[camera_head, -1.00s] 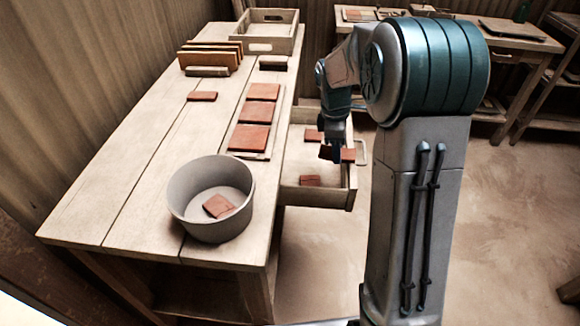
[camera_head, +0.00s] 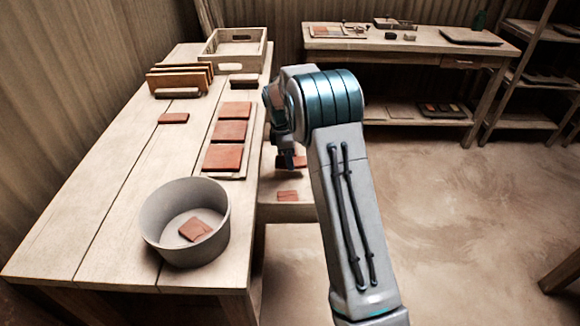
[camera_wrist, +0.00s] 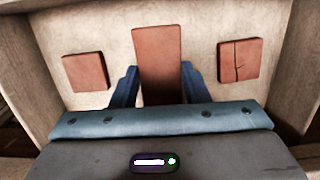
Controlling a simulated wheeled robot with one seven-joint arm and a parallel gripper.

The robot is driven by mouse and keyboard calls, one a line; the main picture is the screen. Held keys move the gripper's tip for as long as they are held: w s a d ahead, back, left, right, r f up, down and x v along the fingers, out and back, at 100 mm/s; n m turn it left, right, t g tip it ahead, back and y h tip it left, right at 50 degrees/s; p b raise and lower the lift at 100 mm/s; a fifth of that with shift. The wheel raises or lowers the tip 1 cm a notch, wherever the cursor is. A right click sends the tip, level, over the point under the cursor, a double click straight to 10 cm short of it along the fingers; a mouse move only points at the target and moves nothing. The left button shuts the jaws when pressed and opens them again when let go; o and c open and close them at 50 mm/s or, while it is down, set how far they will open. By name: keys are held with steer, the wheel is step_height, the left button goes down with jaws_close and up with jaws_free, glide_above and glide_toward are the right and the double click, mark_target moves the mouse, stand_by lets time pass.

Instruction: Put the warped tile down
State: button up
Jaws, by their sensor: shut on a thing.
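My gripper (camera_wrist: 154,85) is shut on a flat reddish-brown tile, the warped tile (camera_wrist: 157,50), which sits between its two blue fingers. Any warp is hard to make out. In the head view my gripper (camera_head: 286,160) and the held tile (camera_head: 299,162) are over the open drawer (camera_head: 290,213) at the bench's right side. On the drawer floor, a plain tile (camera_wrist: 86,72) lies to the left of the held tile and a cracked tile (camera_wrist: 239,61) to the right, both apart from it. I cannot tell whether the held tile touches the floor.
The bench (camera_head: 110,215) bears a grey round bin (camera_head: 150,232) with a tile piece inside, a board with three tiles (camera_head: 229,131), a lone tile (camera_head: 173,118), a rack of upright boards (camera_head: 178,80) and an empty wooden crate (camera_head: 232,68). Open floor lies to the right.

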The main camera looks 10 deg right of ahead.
steer(key=shift+f, duration=1.95)
steer(key=shift+f, duration=0.15)
steer(key=o, duration=1)
